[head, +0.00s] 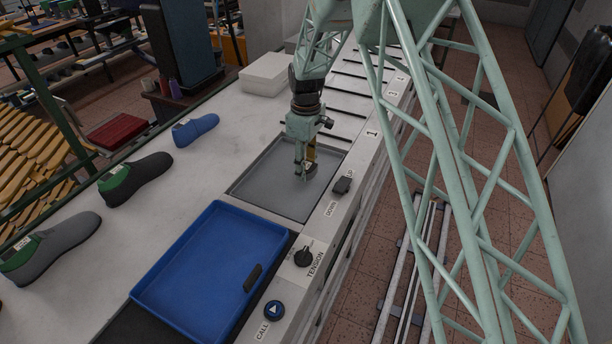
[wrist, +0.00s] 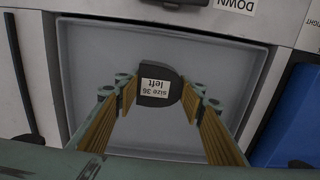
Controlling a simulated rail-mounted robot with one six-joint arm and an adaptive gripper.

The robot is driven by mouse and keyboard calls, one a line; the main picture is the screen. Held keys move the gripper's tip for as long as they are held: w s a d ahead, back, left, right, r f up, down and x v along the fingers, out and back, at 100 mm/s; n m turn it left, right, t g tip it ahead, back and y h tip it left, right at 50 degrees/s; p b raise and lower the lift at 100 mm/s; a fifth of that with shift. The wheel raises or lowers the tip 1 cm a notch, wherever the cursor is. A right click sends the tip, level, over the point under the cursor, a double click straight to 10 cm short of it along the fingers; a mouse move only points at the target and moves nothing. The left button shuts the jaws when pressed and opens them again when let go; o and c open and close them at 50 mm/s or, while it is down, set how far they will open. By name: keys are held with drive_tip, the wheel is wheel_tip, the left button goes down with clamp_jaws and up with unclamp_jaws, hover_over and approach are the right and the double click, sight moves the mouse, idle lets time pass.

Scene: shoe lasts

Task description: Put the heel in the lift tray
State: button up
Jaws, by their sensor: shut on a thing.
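The heel (wrist: 158,85) is a small dark block with a white label reading "size 36 left". In the wrist view it sits between the two yellow-padded fingers of my gripper (wrist: 158,97), which is shut on it. The lift tray (head: 262,187) is a shallow grey tray sunk in the bench, beside the UP/DOWN switch (head: 343,185). In the head view my gripper (head: 305,172) points down over the tray's right part; the heel is too small and covered to make out there. The tray floor (wrist: 220,60) shows around the heel in the wrist view. I cannot tell whether the heel touches it.
A blue tray (head: 205,262) with a dark bar (head: 253,278) stands in front of the lift tray. A TENSION knob (head: 304,257) and CALL button (head: 274,310) are on the edge strip. A blue last (head: 195,129) and two grey-green lasts stand left. The grey tray is otherwise empty.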

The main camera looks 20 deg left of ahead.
sight(307, 167)
drive_tip(key=shift+f, duration=1.8)
drive_tip(key=shift+f, duration=0.15)
drive_tip(key=o, duration=1)
drive_tip(key=shift+c, duration=0.2)
drive_tip(key=shift+r, duration=0.2)
drive_tip(key=shift+r, duration=5.95)
drive_tip(key=shift+d+r, duration=0.1)
drive_tip(key=shift+r, duration=0.05)
